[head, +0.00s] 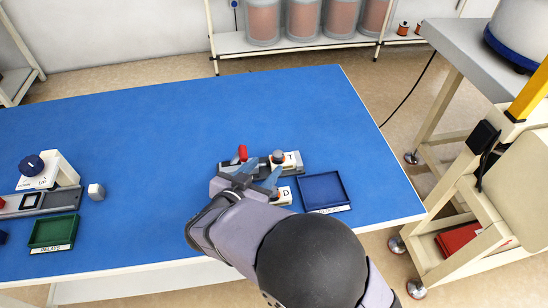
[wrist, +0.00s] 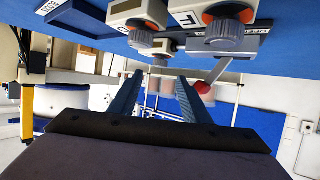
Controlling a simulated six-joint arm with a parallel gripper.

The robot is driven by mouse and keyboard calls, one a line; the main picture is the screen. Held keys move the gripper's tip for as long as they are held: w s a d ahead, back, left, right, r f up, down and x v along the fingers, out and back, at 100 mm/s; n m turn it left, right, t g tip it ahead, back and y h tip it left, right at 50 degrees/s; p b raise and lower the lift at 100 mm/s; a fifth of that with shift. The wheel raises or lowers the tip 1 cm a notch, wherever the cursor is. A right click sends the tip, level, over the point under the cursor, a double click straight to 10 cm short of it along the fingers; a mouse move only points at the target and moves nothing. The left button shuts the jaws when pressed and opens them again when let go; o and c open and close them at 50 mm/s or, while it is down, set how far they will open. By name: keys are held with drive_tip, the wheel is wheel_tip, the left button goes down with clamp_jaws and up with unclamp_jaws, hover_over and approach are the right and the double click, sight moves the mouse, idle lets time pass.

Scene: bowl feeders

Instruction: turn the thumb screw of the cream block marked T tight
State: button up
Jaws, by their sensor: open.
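The cream block marked T (head: 292,160) sits on a grey rail on the blue table, just beyond my gripper. Its grey thumb screw (head: 278,156) stands on its left part. In the wrist view the T block (wrist: 183,20) is at the upper right, and its ribbed grey screw (wrist: 222,32) has an orange ring at the base. My gripper (head: 268,168) is open and close to the screw, with nothing held. In the wrist view the fingers (wrist: 160,78) are spread below and left of the screw, apart from it. Whether the screw is tight cannot be told.
A cream block marked D (head: 285,194) sits right beside my gripper. A red-tipped lever (head: 242,152) stands left of T. A dark blue tray (head: 345,188) is to the right. A green tray (head: 54,232) and a dark-knobbed fixture (head: 42,172) are far left. The table's back is clear.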

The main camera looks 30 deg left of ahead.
sight(278, 154)
drive_tip(key=shift+x, duration=3.5)
drive_tip(key=c, duration=1)
drive_tip(key=shift+p, duration=0.35)
drive_tip(key=shift+c, duration=0.2)
